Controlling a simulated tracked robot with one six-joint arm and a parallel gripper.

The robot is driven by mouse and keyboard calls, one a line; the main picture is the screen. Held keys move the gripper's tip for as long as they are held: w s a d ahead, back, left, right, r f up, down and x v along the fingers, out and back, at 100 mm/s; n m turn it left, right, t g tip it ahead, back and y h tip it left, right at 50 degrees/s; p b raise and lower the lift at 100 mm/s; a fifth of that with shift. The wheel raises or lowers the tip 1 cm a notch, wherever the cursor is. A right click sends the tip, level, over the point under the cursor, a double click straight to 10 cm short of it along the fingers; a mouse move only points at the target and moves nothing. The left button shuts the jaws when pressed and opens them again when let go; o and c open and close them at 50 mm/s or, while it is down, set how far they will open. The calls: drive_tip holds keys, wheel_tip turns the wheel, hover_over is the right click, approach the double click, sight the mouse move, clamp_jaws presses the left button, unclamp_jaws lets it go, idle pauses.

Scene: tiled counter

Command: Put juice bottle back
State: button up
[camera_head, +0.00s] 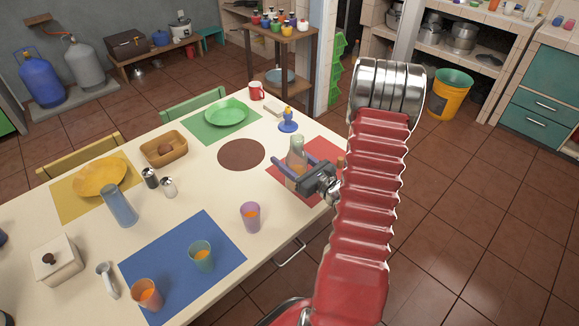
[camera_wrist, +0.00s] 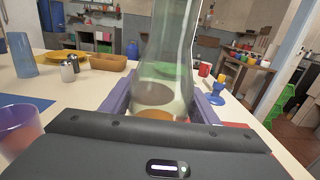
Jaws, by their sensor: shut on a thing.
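The juice bottle (camera_head: 297,152) is clear glass with a little orange juice low inside. It is upright at the table's right side, over or beside the red placemat (camera_head: 328,152). My gripper (camera_head: 296,171) is shut on it, with a purple finger on each side. In the wrist view the bottle (camera_wrist: 166,60) fills the middle between the fingertips of my gripper (camera_wrist: 160,100). I cannot tell whether its base touches the table.
On the white table (camera_head: 200,150), a purple cup (camera_head: 250,216) is nearest the gripper. A blue egg cup (camera_head: 288,122) and red mug (camera_head: 256,91) stand behind. Cups of juice (camera_head: 202,256) stand on the blue mat (camera_head: 165,280). A brown round mat (camera_head: 241,154) is bare.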

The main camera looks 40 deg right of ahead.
drive_tip(key=shift+f, duration=0.1)
drive_tip(key=shift+f, duration=1.95)
drive_tip(key=shift+f, duration=0.1)
drive_tip(key=o, duration=1.5)
drive_tip(key=shift+c, duration=0.2)
drive_tip(key=s, duration=1)
drive_tip(key=shift+s+d, duration=0.2)
drive_tip(key=shift+s, duration=0.8)
